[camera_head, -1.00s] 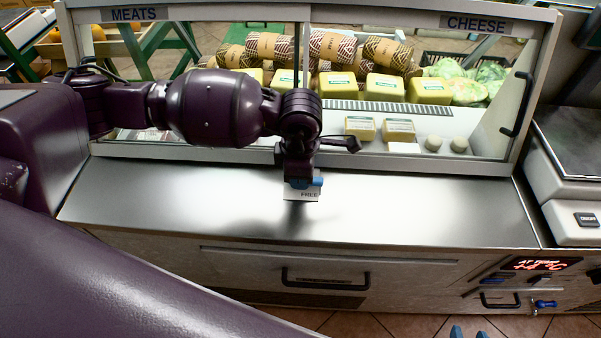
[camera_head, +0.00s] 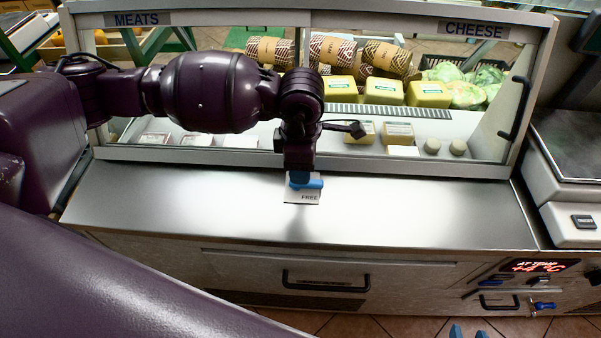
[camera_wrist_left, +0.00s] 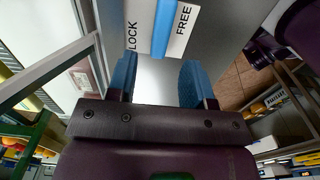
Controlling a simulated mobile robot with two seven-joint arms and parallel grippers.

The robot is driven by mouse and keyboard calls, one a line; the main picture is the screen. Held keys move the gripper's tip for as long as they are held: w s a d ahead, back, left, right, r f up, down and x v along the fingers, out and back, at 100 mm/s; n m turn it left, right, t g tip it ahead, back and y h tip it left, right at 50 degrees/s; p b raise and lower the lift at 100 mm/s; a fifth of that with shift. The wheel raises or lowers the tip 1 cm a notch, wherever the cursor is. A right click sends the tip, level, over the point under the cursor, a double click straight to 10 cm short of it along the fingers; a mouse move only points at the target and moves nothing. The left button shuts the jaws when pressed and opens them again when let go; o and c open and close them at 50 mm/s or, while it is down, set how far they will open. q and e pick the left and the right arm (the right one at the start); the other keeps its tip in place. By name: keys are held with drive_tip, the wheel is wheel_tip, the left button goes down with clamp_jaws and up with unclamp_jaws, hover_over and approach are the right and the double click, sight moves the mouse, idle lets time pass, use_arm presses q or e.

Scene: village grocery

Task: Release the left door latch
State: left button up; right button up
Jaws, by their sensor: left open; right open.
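The left door latch is a blue lever (camera_wrist_left: 163,30) on a white plate (camera_wrist_left: 183,32). In the left wrist view the plate reads LOCK on the left and FREE on the right, with the lever between the words. My left gripper (camera_wrist_left: 160,80) is open, its blue fingertips either side of the lever's line and apart from it in that picture. In the head view my left gripper (camera_head: 305,180) points down over the plate (camera_head: 303,196), of which only FREE is readable; it hides much of the latch. My right gripper's blue fingertips (camera_head: 468,331) show apart and empty at the bottom edge.
The steel counter (camera_head: 420,205) is clear right of the plate. Behind it stands the glazed display case (camera_head: 510,155) with MEATS and CHEESE labels and a black handle (camera_head: 517,108). A scale (camera_head: 570,150) stands at right. A drawer handle (camera_head: 325,281) sits below.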

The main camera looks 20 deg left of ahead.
use_arm(q)
wheel_tip(320, 180, up, 6)
drive_tip(key=shift+r, duration=0.15)
idle(0.6)
